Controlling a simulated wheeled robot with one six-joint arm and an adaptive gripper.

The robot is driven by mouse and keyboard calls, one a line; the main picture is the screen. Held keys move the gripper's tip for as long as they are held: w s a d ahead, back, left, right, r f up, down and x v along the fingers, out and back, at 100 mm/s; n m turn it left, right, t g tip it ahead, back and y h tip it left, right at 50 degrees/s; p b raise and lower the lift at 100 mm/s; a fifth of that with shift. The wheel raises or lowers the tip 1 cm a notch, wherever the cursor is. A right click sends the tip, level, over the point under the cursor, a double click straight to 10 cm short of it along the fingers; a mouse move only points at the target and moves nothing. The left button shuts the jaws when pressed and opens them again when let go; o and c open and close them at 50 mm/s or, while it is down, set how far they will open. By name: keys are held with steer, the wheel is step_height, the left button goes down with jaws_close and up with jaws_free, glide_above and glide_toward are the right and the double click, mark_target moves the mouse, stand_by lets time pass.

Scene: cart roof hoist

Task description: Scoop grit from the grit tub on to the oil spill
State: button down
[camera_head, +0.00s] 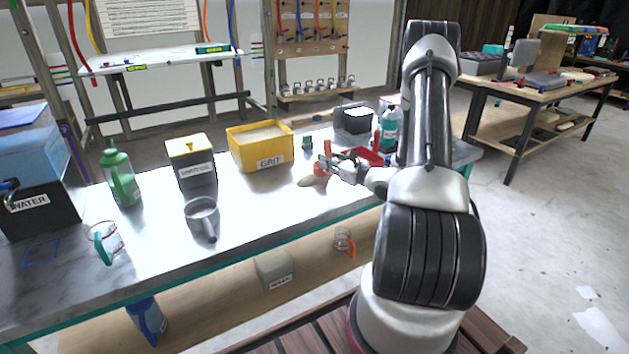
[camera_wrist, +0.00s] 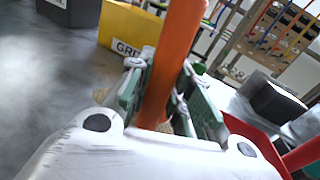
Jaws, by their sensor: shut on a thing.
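The yellow grit tub (camera_head: 245,153), labelled GRIT and filled with tan grit, stands on the bench; its side shows in the wrist view (camera_wrist: 150,35). My gripper (camera_head: 328,165) is to the right of the tub, low over the bench. In the wrist view its fingers (camera_wrist: 165,95) are shut on an orange handle (camera_wrist: 178,55), apparently the scoop's; the orange part (camera_head: 320,170) also shows in the head view. I cannot make out the scoop's bowl. A tan-brown patch (camera_head: 312,181) lies on the bench just below the gripper; I cannot tell grit from oil in it.
A red dustpan-like item (camera_head: 372,157) lies right behind my gripper, with a bottle (camera_head: 390,130) and a dark box (camera_head: 353,122) nearby. The front middle bench is clear.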

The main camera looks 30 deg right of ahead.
steer(key=shift+d+m, duration=0.25)
steer(key=shift+m, duration=0.35)
steer(key=shift+r, duration=1.45)
steer(key=shift+a, duration=0.1)
